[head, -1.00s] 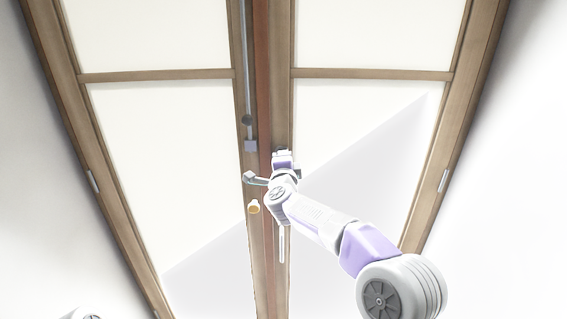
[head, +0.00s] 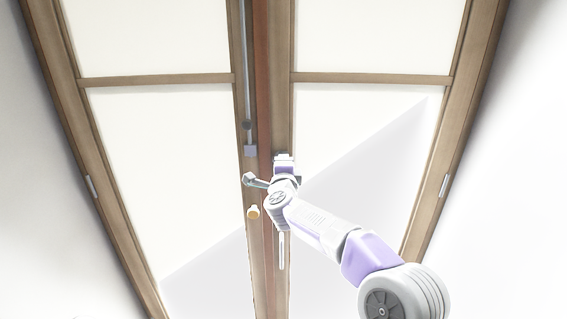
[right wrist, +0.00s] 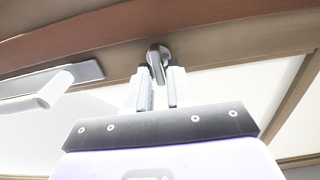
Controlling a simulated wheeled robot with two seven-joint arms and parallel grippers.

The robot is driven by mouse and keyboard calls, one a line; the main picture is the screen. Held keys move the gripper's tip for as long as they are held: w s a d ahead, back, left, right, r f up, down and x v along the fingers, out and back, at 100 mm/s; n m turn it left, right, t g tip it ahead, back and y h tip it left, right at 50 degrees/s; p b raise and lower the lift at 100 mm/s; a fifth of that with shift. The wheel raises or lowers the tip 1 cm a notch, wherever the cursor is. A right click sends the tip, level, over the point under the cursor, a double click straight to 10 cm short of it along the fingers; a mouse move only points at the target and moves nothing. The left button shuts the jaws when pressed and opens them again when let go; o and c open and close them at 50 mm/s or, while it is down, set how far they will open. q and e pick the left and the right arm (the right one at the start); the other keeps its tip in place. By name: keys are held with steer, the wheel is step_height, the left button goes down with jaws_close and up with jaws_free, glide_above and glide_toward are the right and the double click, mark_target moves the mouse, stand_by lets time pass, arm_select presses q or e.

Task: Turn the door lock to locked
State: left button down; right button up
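The door lock (right wrist: 156,56) is a small silver thumb-turn on the brown door frame; its short lever points down in the right wrist view. My right gripper (right wrist: 159,88) is just in front of it, with its two pale fingers apart on either side of the lever. I cannot tell whether either finger touches it. In the head view my right gripper (head: 283,156) is at the right door's inner stile and hides the lock. My left gripper is not in view.
A lever handle (right wrist: 45,92) on a silver plate sits left of the lock in the right wrist view.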

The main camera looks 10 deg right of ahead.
steer(key=s+a, duration=0.1)
steer(key=s, duration=0.6)
steer(key=shift+s+a, duration=0.2)
steer(key=shift+a, duration=0.05)
steer(key=s+a+f+n+g+y, duration=0.1)
steer(key=s+f+n+g, duration=0.2)
steer(key=f, duration=0.9)
steer(key=s+f+n+g+y, duration=0.2)
steer(key=f+n, duration=0.2)
steer(key=f, duration=0.8)
steer(key=s+a+f+n+g+y, duration=0.1)
steer(key=s+f+n+g, duration=0.2)
steer(key=f, duration=0.9)
steer(key=s+f+n+g+y, duration=0.1)
steer(key=s+f+n+g, duration=0.1)
steer(key=s+f, duration=0.4)
steer(key=s+a+f+n+g+y+p, duration=0.1)
steer(key=s+f+n+g, duration=0.2)
steer(key=s, duration=1)
steer(key=s+a+f+n+g+y, duration=0.1)
steer(key=s+f+g, duration=0.3)
steer(key=s+f, duration=0.4)
steer(key=shift+s+f+n+y, duration=0.3)
steer(key=shift+s+n, duration=0.6)
steer(key=shift+s, duration=0.1)
